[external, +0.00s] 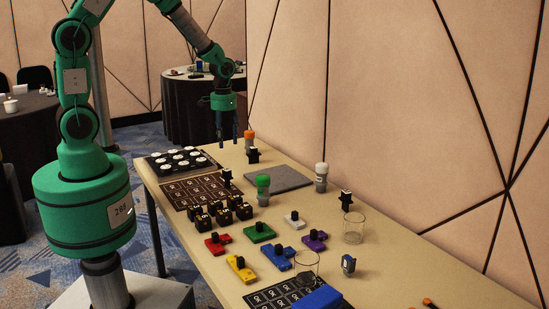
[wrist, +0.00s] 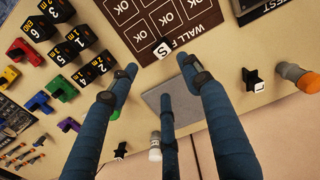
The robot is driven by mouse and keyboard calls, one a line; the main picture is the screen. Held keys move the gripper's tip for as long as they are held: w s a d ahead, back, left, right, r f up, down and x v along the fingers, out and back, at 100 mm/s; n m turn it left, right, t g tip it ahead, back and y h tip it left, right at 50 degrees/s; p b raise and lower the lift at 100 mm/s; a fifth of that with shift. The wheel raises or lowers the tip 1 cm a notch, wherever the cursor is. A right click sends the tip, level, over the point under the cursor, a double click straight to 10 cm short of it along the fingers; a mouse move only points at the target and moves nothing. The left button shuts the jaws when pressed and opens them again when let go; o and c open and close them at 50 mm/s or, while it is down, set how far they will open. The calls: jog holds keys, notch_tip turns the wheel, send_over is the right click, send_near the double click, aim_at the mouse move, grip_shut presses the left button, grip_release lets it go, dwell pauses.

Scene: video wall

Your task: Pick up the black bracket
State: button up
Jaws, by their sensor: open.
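Three small black upright pieces stand apart on the table, and I cannot tell for sure which is the black bracket. One (external: 254,155) is by the orange-capped bottle and also shows in the wrist view (wrist: 254,80). Another (external: 226,176) stands at the edge of the dark printed mat; in the wrist view it shows a white letter on top (wrist: 163,49). The third (external: 346,200) is at the right, near a glass. My gripper (external: 228,138) is open and empty above the far part of the table. Its blue fingers (wrist: 157,72) are spread in the wrist view.
A grey pad (external: 278,178) lies flat near the wall. Bottles with orange (external: 249,136), green (external: 263,183) and white (external: 321,170) tops stand around it. Black numbered blocks (external: 222,213), coloured pieces (external: 258,232) and clear glasses (external: 353,228) crowd the nearer table.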

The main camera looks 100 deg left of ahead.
jog(key=shift+s+a+f, duration=0.1)
jog(key=shift+f, duration=0.05)
jog(key=b, duration=0.2)
send_over(227, 169)
jog(key=shift+f, duration=4.25)
jog(key=shift+f, duration=0.15)
jog(key=shift+f+b, duration=0.85)
jog(key=shift+f, duration=1.65)
